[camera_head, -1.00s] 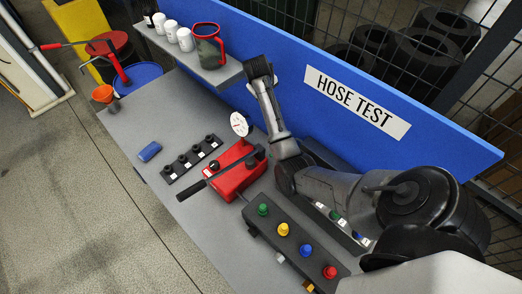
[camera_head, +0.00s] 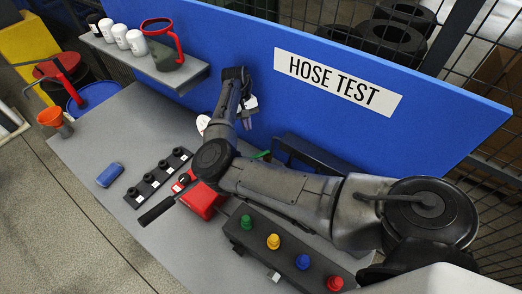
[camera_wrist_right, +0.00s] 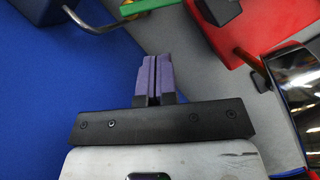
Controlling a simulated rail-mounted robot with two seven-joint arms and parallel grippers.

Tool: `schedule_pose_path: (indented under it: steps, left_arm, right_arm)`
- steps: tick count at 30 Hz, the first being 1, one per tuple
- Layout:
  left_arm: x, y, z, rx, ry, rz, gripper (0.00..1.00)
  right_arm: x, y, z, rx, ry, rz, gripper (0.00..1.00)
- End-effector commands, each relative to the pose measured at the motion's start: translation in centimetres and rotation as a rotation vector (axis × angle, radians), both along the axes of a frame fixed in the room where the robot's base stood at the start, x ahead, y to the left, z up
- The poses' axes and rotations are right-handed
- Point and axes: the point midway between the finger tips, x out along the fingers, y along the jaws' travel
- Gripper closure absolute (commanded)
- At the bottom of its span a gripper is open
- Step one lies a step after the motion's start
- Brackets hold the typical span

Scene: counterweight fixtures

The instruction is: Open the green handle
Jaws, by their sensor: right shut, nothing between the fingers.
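A small green handle (camera_head: 262,154) shows beside my right forearm at the back of the bench, mostly hidden by the arm. In the right wrist view a green bar (camera_wrist_right: 143,6) is cut off at the top edge, near a bent metal tube (camera_wrist_right: 92,20). My right gripper (camera_wrist_right: 153,62) has purple fingers pressed together and empty. The green bar lies just beyond the fingertips in the picture, with a gap between. In the head view the right hand (camera_head: 245,108) is in front of the blue back panel. My left gripper is not in view.
A red pump (camera_head: 203,200) with a black lever (camera_head: 157,211) sits partly under my right arm. A control box (camera_head: 257,254) with coloured knobs stands in front. A blue block (camera_head: 110,174) lies left. The blue panel (camera_head: 450,110) bounds the back.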

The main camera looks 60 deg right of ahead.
Motion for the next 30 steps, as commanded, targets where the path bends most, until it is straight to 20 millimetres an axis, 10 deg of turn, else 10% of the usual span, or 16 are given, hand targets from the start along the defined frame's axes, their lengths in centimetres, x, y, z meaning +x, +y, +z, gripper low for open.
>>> schedule_pose_path:
  steps: [30]
  left_arm:
    - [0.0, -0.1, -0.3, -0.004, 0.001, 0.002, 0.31]
  right_arm:
    - [-1.5, 3.5, -9.0, 0.040, -0.009, 0.061, 1.00]
